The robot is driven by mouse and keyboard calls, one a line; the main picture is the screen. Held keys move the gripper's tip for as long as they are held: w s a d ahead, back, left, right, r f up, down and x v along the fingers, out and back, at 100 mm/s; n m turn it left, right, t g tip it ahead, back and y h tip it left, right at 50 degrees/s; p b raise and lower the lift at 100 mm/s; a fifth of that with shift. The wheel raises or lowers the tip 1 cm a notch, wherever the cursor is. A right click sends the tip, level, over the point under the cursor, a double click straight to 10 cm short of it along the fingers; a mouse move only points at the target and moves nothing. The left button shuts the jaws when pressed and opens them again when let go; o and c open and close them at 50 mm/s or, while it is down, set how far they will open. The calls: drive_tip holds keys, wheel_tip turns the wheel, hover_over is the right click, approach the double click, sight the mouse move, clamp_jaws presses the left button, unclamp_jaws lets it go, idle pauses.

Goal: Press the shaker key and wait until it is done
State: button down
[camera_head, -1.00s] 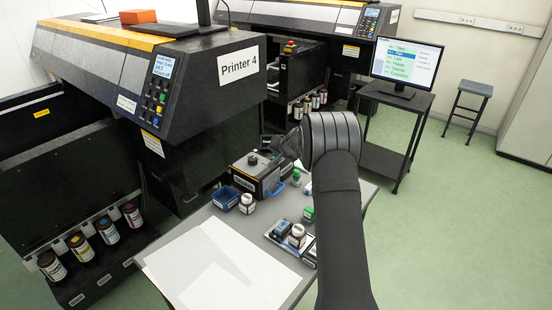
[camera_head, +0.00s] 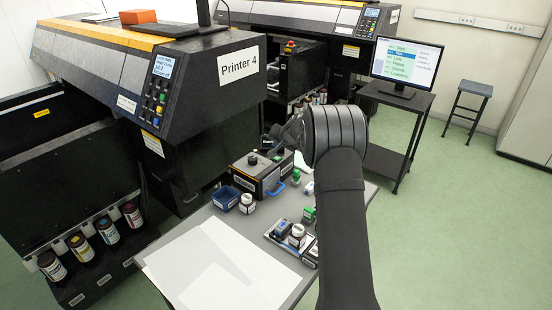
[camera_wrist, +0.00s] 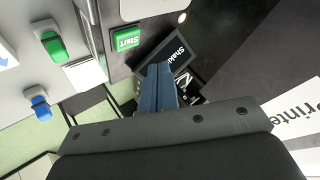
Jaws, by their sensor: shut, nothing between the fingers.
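The shaker (camera_head: 258,176) is a dark box with a round black knob on top and a blue handle at its side, standing at the back of the grey table. In the wrist view its label panel (camera_wrist: 180,52) and green "Start" key (camera_wrist: 127,38) show. My gripper (camera_wrist: 158,68) is shut and empty. Its blue-grey fingers point at the shaker's top, and in that view the tips lie beside the Start key, partly over the label. I cannot tell whether they touch the shaker. In the head view my gripper (camera_head: 272,140) is dark and partly hidden behind my wrist.
A blue bin (camera_head: 225,199) and a white-labelled bottle (camera_head: 247,204) stand before the shaker. A tray (camera_head: 277,239) with bottles and green-capped bottles (camera_head: 308,215) are to the right. White sheets (camera_head: 215,268) cover the table's front. Printer 4 (camera_head: 190,75) rises at the left.

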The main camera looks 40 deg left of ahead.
sight(277, 159)
drive_tip(key=shift+r, duration=1)
wheel_tip(277, 159, up, 4)
drive_tip(key=shift+f, duration=0.1)
idle(0.5)
